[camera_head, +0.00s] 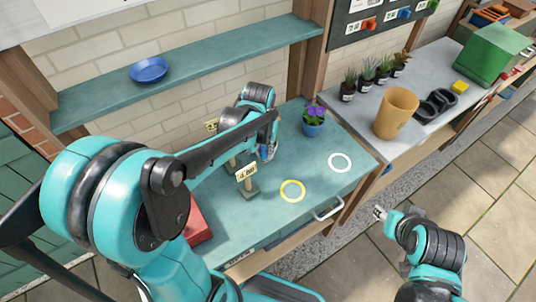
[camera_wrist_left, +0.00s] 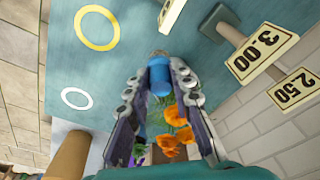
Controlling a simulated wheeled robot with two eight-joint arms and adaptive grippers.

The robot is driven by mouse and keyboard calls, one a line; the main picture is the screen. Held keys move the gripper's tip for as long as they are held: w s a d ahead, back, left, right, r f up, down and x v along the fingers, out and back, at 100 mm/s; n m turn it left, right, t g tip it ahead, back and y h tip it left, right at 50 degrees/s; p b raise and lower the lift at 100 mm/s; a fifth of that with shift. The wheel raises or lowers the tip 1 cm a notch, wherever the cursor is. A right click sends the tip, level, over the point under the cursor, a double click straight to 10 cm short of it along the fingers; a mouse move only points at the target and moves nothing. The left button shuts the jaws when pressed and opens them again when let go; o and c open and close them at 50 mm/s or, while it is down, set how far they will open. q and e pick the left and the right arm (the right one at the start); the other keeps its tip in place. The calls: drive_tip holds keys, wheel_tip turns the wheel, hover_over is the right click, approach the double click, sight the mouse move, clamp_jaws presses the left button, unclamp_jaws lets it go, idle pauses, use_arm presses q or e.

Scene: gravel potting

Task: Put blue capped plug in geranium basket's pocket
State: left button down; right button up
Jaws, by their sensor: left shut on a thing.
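My left gripper (camera_head: 268,148) is low over the teal table and is shut on the blue capped plug. In the left wrist view the plug's blue end (camera_wrist_left: 160,76) sits between the fingertips of my left gripper (camera_wrist_left: 160,84). Green leaves and orange flowers (camera_wrist_left: 176,132) show between the fingers, apparently the plug's own plant. In the head view the arm and gripper mostly hide the plug. I cannot make out a geranium basket in either view. My right gripper (camera_head: 380,213) is beyond the table's right front edge, too small to judge its fingers.
A blue pot with purple flowers (camera_head: 313,121) stands at the table's back right. A yellow ring (camera_head: 292,190) and a white ring (camera_head: 340,162) mark clear tabletop. A price sign stand (camera_head: 246,172) is close to the left arm. A tan pot (camera_head: 396,113) stands on the right counter.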

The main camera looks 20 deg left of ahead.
sight(262, 156)
use_arm(q)
drive_tip(key=f, duration=0.1)
drive_tip(key=f+b, duration=0.1)
drive_tip(key=f, duration=0.1)
drive_tip(key=a+f+b, duration=0.1)
drive_tip(key=f, duration=0.1)
drive_tip(key=shift+w+f, duration=0.15)
drive_tip(key=shift+w, duration=0.25)
drive_tip(key=shift+f, duration=0.2)
wheel_tip(262, 156, down, 4)
drive_tip(key=shift+r+b, duration=0.2)
drive_tip(key=shift+b, duration=0.6)
drive_tip(key=shift+s+r, duration=0.1)
use_arm(e)
drive_tip(key=f, duration=0.3)
drive_tip(key=shift+w+a+f, duration=0.1)
drive_tip(key=shift+w+a, duration=0.2)
drive_tip(key=shift+w, duration=0.1)
use_arm(q)
drive_tip(key=c, duration=1.7)
unclamp_jaws()
drive_tip(key=shift+f, duration=0.2)
drive_tip(key=shift+c, duration=0.2)
drive_tip(key=o, duration=0.4)
use_arm(e)
drive_tip(key=shift+f, duration=0.15)
use_arm(q)
drive_tip(key=shift+r, duration=0.2)
